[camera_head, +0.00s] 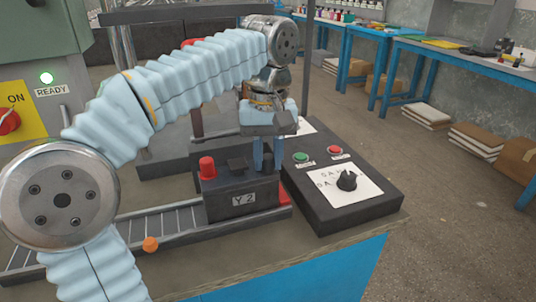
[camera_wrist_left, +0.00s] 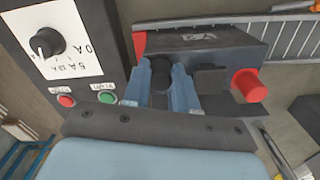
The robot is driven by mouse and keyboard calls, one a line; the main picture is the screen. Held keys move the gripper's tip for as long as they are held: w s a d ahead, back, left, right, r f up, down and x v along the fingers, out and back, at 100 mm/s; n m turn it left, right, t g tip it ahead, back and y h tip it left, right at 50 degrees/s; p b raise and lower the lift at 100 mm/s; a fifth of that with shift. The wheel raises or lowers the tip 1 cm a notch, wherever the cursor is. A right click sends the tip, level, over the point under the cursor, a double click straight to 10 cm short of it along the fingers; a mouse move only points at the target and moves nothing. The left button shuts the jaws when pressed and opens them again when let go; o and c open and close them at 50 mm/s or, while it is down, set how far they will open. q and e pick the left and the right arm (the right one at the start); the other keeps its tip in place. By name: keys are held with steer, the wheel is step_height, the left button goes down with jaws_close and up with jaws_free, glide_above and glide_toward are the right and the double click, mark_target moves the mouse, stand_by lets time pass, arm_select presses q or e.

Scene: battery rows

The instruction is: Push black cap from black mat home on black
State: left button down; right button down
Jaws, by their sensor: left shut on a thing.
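A dark battery marked Y2 (camera_head: 241,198) stands at the right end of a roller track. It also shows in the wrist view (camera_wrist_left: 205,47). A red cap (camera_head: 207,167) sits upright on its left end in the head view; it also shows in the wrist view (camera_wrist_left: 249,86). My left gripper (camera_head: 267,160) points down over the battery's other end. In the wrist view, my left gripper (camera_wrist_left: 167,88) is shut on a black cap (camera_wrist_left: 160,74), at the battery's top. The black terminal is hidden, so I cannot tell how far down the cap sits. I see no black mat.
A control box (camera_head: 342,190) with a black knob and green and red buttons stands close right of the battery. The roller track (camera_head: 165,222) runs left, with an orange knob (camera_head: 150,244) in front. A dark upright tab (camera_head: 236,164) stands between the caps.

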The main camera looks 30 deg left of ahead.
arm_select(q)
steer(key=shift+c, duration=1.9)
jaws_free()
step_height(320, 180, up, 3)
steer(key=p, duration=0.2)
steer(key=shift+f+p, duration=0.1)
steer(key=shift+p, duration=0.2)
steer(key=shift+r, duration=2.1)
